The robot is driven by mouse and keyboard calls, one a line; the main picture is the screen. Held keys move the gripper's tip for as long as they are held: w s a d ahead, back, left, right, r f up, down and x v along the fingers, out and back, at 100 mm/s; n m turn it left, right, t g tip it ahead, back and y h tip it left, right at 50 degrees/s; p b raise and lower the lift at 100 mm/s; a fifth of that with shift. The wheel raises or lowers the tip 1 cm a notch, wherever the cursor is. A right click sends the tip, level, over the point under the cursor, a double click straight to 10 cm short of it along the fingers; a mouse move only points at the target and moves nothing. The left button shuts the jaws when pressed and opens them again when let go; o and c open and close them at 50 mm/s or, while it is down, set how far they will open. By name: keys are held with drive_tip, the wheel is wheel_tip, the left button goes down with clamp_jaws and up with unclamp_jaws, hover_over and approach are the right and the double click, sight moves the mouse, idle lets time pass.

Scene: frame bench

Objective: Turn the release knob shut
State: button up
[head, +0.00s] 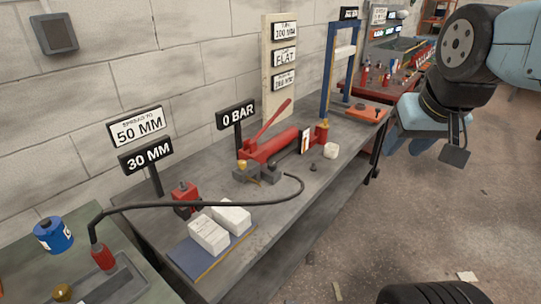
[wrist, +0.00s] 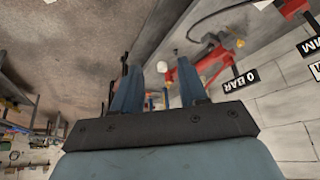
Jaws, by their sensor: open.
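A red hand pump (head: 272,146) with a long lever (head: 272,119) lies on the grey bench. A small brass-coloured knob (head: 242,165) sits at the pump's near end, by a grey block (head: 262,175); it looks like the release knob, but its turn cannot be read. In the wrist view the pump (wrist: 190,85) and the brass-coloured knob (wrist: 240,43) show upside down, beyond the fingers. My gripper (wrist: 157,72) is open and empty, its two blue fingers apart. In the head view it hangs at the right, well away from the pump.
A black hose (head: 200,204) arches over the bench. A "0 BAR" sign (head: 236,115) stands behind the pump; "30 MM" (head: 145,155) is further left. White blocks (head: 220,225), a red jack (head: 186,199) and a blue frame (head: 328,70) share the bench. Floor at right is mostly free.

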drive_tip(key=shift+d, duration=0.1)
drive_tip(key=o, duration=0.3)
drive_tip(key=shift+w+r, duration=0.15)
drive_tip(key=shift+w, duration=0.2)
drive_tip(key=shift+o, duration=0.6)
drive_tip(key=w+a+r+n+g, duration=0.1)
drive_tip(key=w+a+r+n, duration=0.1)
drive_tip(key=w, duration=1)
drive_tip(key=shift+a+y, duration=0.2)
drive_tip(key=shift+y, duration=0.1)
drive_tip(key=n+g, duration=0.5)
drive_tip(key=n, duration=0.1)
hover_over(273, 164)
wheel_tip(273, 164, down, 26)
drive_tip(key=r, duration=0.1)
wheel_tip(273, 164, down, 14)
drive_tip(key=shift+s+r, duration=0.1)
drive_tip(key=shift+r, duration=0.1)
drive_tip(key=shift+c, duration=0.5)
